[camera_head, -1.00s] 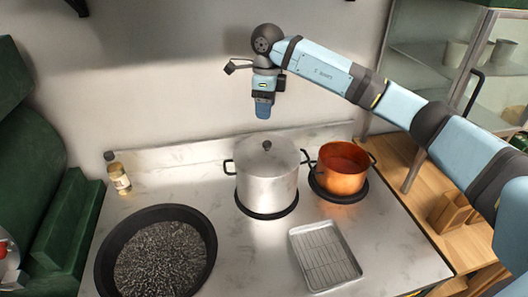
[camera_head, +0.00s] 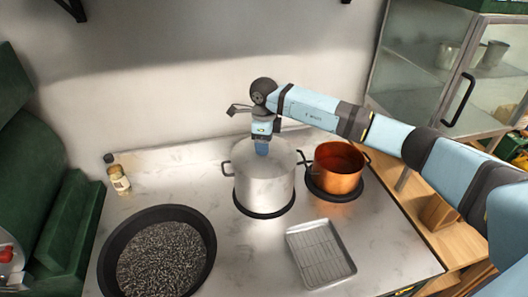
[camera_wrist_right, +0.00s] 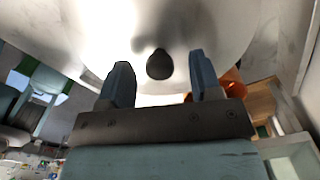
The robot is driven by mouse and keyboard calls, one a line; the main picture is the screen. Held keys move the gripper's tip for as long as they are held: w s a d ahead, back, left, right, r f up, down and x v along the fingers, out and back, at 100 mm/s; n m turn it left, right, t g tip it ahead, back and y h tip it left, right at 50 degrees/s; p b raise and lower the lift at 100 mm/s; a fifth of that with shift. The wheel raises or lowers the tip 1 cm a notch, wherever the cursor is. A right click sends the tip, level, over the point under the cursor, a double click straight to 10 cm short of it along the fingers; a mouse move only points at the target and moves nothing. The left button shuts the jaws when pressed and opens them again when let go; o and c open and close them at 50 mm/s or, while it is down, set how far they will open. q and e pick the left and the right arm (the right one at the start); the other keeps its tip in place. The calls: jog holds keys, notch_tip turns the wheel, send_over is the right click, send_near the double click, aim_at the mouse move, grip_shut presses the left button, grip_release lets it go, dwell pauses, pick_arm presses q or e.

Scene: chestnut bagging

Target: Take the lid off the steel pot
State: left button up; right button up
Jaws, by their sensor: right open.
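The steel pot (camera_head: 264,190) stands on a round dark burner plate at the back middle of the steel counter, with its lid (camera_head: 245,155) on. My right gripper (camera_head: 262,149) points down at the lid's middle and hides the knob in the head view. In the right wrist view the dark lid knob (camera_wrist_right: 159,64) shows between and a little beyond the two blue fingertips of my right gripper (camera_wrist_right: 160,78). The fingers are apart, with a gap on either side of the knob. My left gripper is not in view.
A copper pot (camera_head: 338,170) stands close to the right of the steel pot. A wire rack tray (camera_head: 321,254) lies in front, and a wide black pan (camera_head: 110,262) with dark granules is at front left. A small bottle (camera_head: 118,175) stands at back left. A glass cabinet (camera_head: 425,75) is at right.

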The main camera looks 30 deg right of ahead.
jog(key=shift+f, duration=0.65)
jog(key=shift+r, duration=0.1)
grip_shut()
